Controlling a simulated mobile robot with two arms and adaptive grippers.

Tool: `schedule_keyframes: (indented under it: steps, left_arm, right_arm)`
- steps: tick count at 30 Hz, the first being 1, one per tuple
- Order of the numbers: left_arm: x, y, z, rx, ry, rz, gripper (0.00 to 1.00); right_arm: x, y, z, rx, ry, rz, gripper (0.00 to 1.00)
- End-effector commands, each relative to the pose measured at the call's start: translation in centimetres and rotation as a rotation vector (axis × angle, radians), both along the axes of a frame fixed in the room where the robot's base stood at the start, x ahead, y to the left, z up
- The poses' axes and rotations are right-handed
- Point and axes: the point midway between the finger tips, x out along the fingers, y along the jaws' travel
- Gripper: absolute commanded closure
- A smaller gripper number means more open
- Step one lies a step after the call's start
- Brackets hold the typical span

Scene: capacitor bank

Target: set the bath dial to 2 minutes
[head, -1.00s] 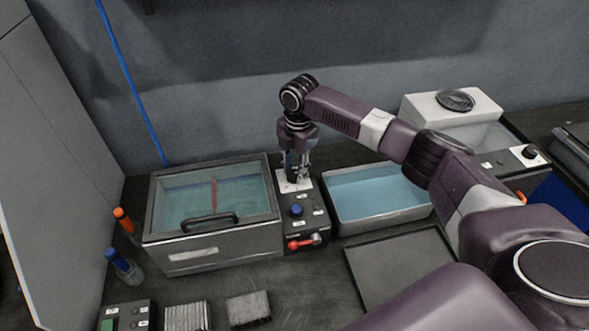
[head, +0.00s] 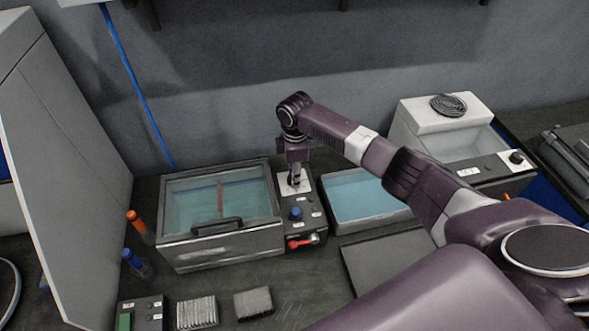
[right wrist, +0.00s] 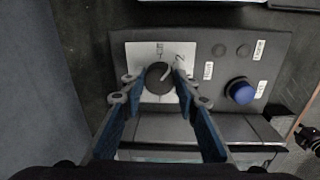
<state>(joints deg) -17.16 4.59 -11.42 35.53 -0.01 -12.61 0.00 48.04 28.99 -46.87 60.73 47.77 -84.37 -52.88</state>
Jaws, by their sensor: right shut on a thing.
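The bath dial is a round dark knob (right wrist: 158,78) on a pale plate (right wrist: 140,54) at the end of the control panel in the right wrist view. A light pointer line on it slants to the upper right, toward a small mark on the plate. My right gripper (right wrist: 156,80) is shut on the dial, one finger on each side. In the head view this gripper (head: 294,180) points down at the pale plate and mostly hides the dial. The covered bath (head: 218,197) with blue liquid stands to its left. My left gripper is not in view.
The panel also carries a blue knob (right wrist: 241,91) and a red lever (head: 300,242). An open blue-liquid tray (head: 362,198) stands right of the panel. A dark flat tray (head: 395,262) lies in front. Small bottles (head: 135,262) stand at the left.

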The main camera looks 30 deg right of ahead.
Motion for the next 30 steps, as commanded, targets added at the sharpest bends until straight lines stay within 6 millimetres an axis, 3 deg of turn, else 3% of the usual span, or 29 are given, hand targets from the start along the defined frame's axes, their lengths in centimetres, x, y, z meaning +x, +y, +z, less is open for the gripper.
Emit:
schedule_keyframes:
  steps: [9,24,25,30]
  left_arm:
    - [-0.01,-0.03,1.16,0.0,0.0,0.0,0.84]
    - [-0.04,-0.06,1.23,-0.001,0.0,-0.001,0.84]
    - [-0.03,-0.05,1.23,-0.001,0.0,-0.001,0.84]
    - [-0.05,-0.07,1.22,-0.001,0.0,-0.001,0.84]
  right_arm:
    - [0.08,0.04,0.17,0.0,-0.002,-0.114,0.95]
    - [0.12,-0.02,0.11,-0.001,-0.004,-0.133,0.95]
    - [0.12,-0.02,0.11,-0.001,-0.004,-0.133,0.69]
    - [0.09,-0.01,0.09,-0.001,-0.003,-0.132,0.53]
